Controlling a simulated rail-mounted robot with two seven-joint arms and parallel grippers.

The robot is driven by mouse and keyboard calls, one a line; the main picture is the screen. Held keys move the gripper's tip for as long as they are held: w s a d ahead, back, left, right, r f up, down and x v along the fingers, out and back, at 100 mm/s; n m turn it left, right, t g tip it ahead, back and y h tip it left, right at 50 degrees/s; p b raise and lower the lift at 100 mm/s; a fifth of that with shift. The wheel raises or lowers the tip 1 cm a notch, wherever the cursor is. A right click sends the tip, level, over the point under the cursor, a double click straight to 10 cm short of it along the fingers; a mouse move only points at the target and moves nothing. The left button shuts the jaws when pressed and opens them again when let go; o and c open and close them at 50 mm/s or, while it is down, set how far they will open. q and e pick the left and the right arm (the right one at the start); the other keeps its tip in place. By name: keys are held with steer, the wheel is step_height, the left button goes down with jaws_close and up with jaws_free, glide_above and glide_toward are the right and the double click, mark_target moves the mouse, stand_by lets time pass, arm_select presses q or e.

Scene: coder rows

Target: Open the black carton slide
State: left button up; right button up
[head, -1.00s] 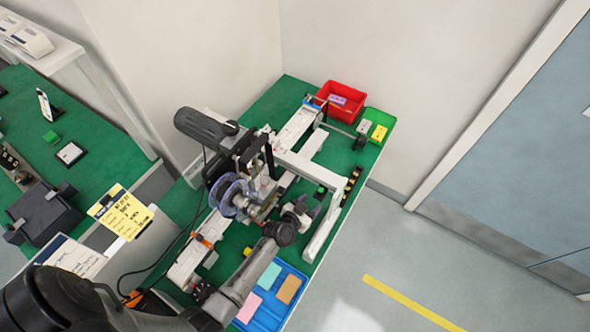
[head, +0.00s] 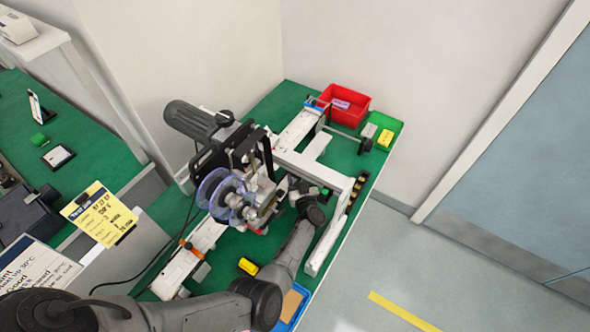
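The coder machine stands on a green bench (head: 285,97). It has a black frame (head: 205,158), a dark motor (head: 195,118) and clear bluish reels (head: 222,195). I cannot tell which black part is the carton slide. My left arm comes in from the lower left and bends up to the machine. My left gripper (head: 291,188) is at the right side of the machine's head, beside the white rail. Its fingers are small and partly hidden among the machine parts, so I cannot tell their opening or whether they touch anything. My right gripper is not in view.
A red bin (head: 345,118) and a green tray (head: 393,122) stand at the bench's far end. A white arm-like frame (head: 330,235) runs along the right edge. A yellow block (head: 248,266) and a blue tray (head: 300,312) lie near my forearm. Yellow tags (head: 100,213) stand left.

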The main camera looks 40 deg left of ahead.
arm_select(q)
steer(key=b+x, duration=0.1)
steer(key=x, duration=0.2)
steer(key=shift+w+a+f+b, duration=0.15)
steer(key=shift+w+a+b, duration=0.1)
steer(key=shift+b, duration=0.15)
steer(key=shift+b+x, duration=0.4)
steer(key=shift+x, duration=0.4)
steer(key=shift+c, duration=0.3)
jaws_close()
